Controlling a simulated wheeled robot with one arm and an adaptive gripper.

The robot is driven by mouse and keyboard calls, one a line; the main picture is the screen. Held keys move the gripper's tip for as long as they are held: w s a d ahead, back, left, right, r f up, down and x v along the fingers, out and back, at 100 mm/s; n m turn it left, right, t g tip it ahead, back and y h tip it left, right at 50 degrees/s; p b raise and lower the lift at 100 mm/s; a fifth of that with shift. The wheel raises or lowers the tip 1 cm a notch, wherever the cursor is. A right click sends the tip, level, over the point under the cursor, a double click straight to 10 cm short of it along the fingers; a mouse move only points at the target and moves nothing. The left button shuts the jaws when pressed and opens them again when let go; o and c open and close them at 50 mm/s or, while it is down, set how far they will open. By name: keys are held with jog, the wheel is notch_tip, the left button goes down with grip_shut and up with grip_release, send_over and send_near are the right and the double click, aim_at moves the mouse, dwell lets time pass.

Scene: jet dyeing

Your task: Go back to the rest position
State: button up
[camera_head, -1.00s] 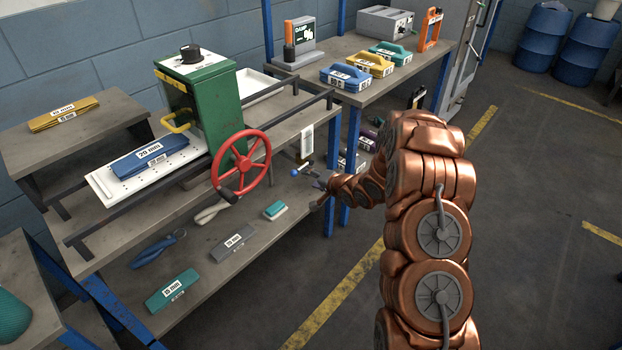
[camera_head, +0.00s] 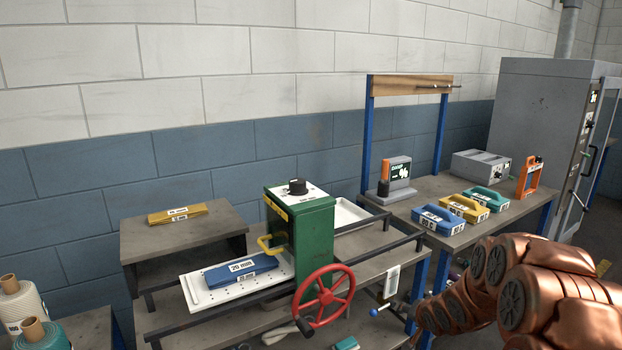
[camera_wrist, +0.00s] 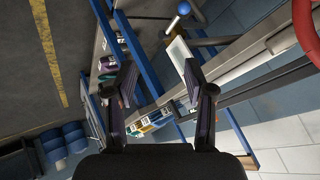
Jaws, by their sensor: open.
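My gripper (camera_wrist: 160,90) shows in the wrist view with its two dark fingers apart and nothing between them. Behind the gap are a blue bench frame and part of the shelves. In the head view my copper arm fills the lower right, and the gripper itself cannot be made out there. The green press (camera_head: 314,232) with its red handwheel (camera_head: 324,297) stands to the left of my arm. A blue 20 mm block (camera_head: 241,270) lies on the white perforated plate (camera_head: 196,290) of the press.
A yellow block (camera_head: 177,213) lies on a raised shelf (camera_head: 190,238) at left. Blue, yellow and teal cases (camera_head: 438,220) stand on the right bench near a grey cabinet (camera_head: 545,140). Thread cones (camera_head: 20,300) stand at lower left. A blue-knobbed lever (camera_head: 375,312) is close to my arm.

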jog(key=s+a+r+n+g+p, duration=0.1)
jog(key=s+r, duration=0.5)
jog(key=s, duration=1)
jog(key=s+a+r+n+g+p, duration=0.2)
jog(key=s+a+r+g, duration=0.3)
jog(key=s, duration=1)
jog(key=s+a+r+n+g+p, duration=0.1)
jog(key=s+a+r+n+g, duration=0.2)
jog(key=s+r, duration=0.5)
jog(key=s+g, duration=0.1)
jog(key=s, duration=0.7)
jog(key=shift+s+a+n+g+h+p, duration=0.25)
jog(key=shift+s+n+g+h+p, duration=0.05)
jog(key=shift+s+n, duration=0.1)
